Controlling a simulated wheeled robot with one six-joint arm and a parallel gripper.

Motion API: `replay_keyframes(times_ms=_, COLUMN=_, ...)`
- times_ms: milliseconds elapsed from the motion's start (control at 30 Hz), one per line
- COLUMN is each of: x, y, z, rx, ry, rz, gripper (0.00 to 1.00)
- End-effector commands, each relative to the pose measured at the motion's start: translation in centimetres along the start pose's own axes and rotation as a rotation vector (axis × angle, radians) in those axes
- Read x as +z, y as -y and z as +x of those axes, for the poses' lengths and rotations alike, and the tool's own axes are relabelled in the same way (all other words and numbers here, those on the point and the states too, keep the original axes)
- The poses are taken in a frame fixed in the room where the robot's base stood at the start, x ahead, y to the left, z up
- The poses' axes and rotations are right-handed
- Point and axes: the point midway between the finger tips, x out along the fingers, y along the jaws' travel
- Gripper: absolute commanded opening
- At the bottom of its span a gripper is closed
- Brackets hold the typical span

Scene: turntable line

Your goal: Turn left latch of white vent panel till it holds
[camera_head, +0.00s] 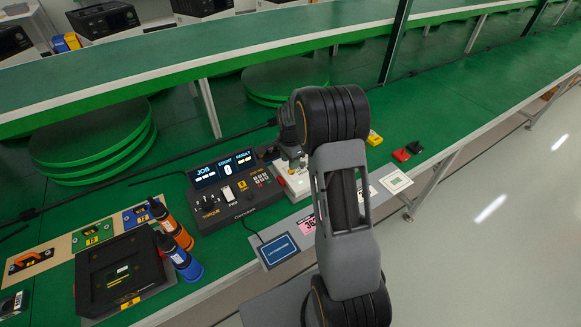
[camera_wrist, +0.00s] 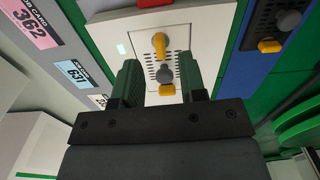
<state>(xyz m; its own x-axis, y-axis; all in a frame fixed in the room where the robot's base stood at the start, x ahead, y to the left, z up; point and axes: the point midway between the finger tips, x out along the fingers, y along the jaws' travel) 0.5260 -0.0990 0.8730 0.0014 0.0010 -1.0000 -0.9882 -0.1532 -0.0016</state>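The white vent panel (camera_wrist: 210,22) lies below my gripper in the wrist view, with rows of dark vent holes. A yellow latch (camera_wrist: 159,46) points roughly up and down the picture, just beyond my fingertips. Nearer my palm are a grey round knob (camera_wrist: 165,75) and a second yellow piece (camera_wrist: 167,90). My gripper (camera_wrist: 159,63) is open, its two dark green fingers apart on either side of the grey knob. I cannot tell whether they touch the panel. In the head view my arm partly covers the panel (camera_head: 299,186).
A blue panel (camera_wrist: 234,72) with a dark vented unit (camera_wrist: 280,18) lies to the right in the wrist view. Printed cards (camera_wrist: 40,25) line the left.

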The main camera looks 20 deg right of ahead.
Motion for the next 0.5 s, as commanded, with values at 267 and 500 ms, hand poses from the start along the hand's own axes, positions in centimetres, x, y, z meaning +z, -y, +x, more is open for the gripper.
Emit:
replay_keyframes(times_ms=267, x=0.0, y=0.1, z=-5.7, rx=-0.003, ry=-0.001, rz=0.0, gripper=0.38)
replay_keyframes(times_ms=500, x=0.0, y=0.1, z=-8.7, rx=-0.002, ry=-0.001, rz=0.0, gripper=0.38)
